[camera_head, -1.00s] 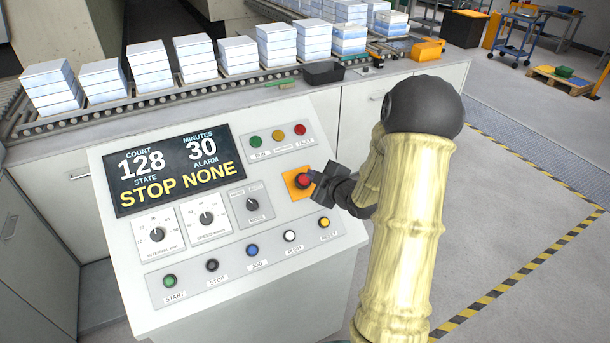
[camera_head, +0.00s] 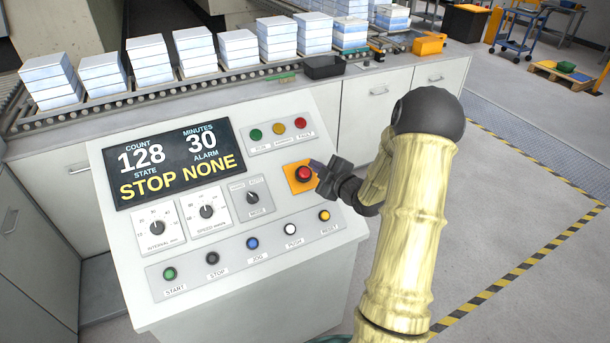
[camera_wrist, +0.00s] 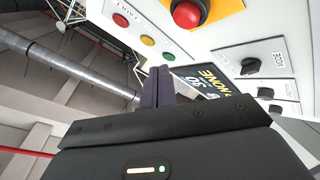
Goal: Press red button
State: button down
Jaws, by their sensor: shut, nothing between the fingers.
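The red button (camera_head: 303,174) is a round push button on an orange square plate (camera_head: 292,184) on the right part of the sloped control panel (camera_head: 118,226). In the wrist view the red button (camera_wrist: 187,13) shows at the top, beyond the fingers. My gripper (camera_head: 314,164) is shut and empty. The wrist view shows the shut fingers (camera_wrist: 160,78) pointing at the panel beside the button. The exact gap to the panel cannot be told.
The display (camera_head: 180,163) reads "STOP NONE". Green, yellow and red lamps (camera_head: 278,129) sit above the red button. A mode knob (camera_head: 253,197) and a row of coloured buttons (camera_head: 252,243) lie below. A roller conveyor with white stacks (camera_head: 150,61) runs behind.

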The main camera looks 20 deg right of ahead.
aim_at(303, 168)
jog(key=shift+w+f+b, duration=0.7)
jog(key=shift+w+f, duration=0.1)
jog(key=shift+f, duration=0.25)
jog(key=shift+w+f+b, duration=0.7)
jog(key=shift+w+f, duration=0.05)
jog(key=shift+f, duration=0.3)
jog(key=shift+f, duration=0.15)
dwell(0.3)
jog(key=shift+w+f+b, duration=0.2)
jog(key=shift+b, duration=0.45)
jog(key=shift+w+a+f+b, duration=0.1)
jog(key=shift+w+f+b, duration=0.15)
jog(key=shift+f+b, duration=0.25)
dwell(0.6)
jog(key=shift+r, duration=0.15)
jog(key=shift+s+r, duration=0.5)
jog(key=shift+r, duration=0.25)
